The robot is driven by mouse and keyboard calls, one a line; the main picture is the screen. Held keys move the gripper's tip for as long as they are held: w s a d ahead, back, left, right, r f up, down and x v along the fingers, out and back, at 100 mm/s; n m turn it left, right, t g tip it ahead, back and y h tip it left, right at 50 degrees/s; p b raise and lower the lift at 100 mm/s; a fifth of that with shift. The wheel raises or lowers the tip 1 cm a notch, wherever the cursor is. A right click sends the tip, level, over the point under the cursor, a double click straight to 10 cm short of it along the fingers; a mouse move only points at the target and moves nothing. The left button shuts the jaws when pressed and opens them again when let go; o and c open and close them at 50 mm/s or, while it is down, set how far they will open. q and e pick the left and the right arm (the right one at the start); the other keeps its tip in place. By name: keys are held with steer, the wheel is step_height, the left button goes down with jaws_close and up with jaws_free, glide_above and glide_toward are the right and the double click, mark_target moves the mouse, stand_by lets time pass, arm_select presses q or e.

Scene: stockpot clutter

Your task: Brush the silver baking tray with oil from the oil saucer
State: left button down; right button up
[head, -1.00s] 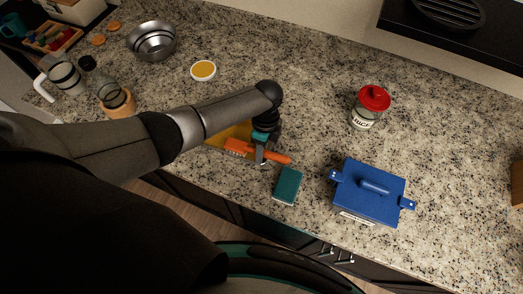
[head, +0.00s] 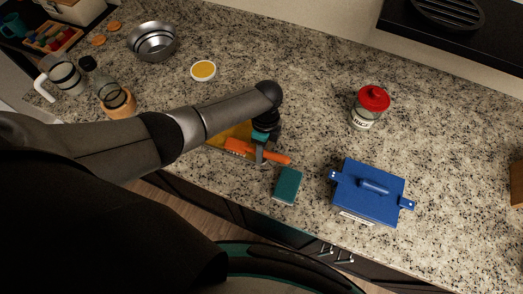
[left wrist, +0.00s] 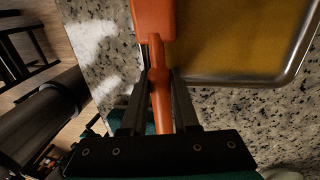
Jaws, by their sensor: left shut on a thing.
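My left gripper (head: 262,155) is shut on the handle of an orange brush (head: 240,147), which also fills the middle of the left wrist view (left wrist: 160,90). The silver baking tray (left wrist: 292,68) has a bright rim and a golden-yellow inner surface in the left wrist view. The wide end of the brush lies at the tray's left side there; I cannot tell if it touches. In the head view the tray (head: 239,131) is mostly hidden under my arm and the brush. The oil saucer (head: 203,70), white with yellow oil, stands behind my arm. My right gripper is not in view.
A teal sponge (head: 287,186) lies just right of the brush, near the counter's front edge. A blue lidded pot (head: 360,200) and a red-lidded rice jar (head: 364,112) stand farther right. A metal bowl (head: 152,42) and glass jars are at the left. The back middle counter is clear.

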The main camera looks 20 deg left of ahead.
arm_select(q)
steer(key=w+b, duration=0.3)
steer(key=shift+w+d+f, duration=0.1)
steer(key=shift+w+f, duration=0.05)
steer(key=shift+f, duration=0.15)
steer(key=shift+w+r+b, duration=0.15)
steer(key=shift+w+b, duration=0.3)
steer(key=shift+b, duration=0.2)
steer(key=shift+r, duration=0.1)
steer(key=shift+r, duration=0.1)
step_height(320, 180, up, 5)
steer(key=p, duration=0.5)
steer(key=shift+w+r, duration=0.1)
steer(key=shift+r, duration=0.85)
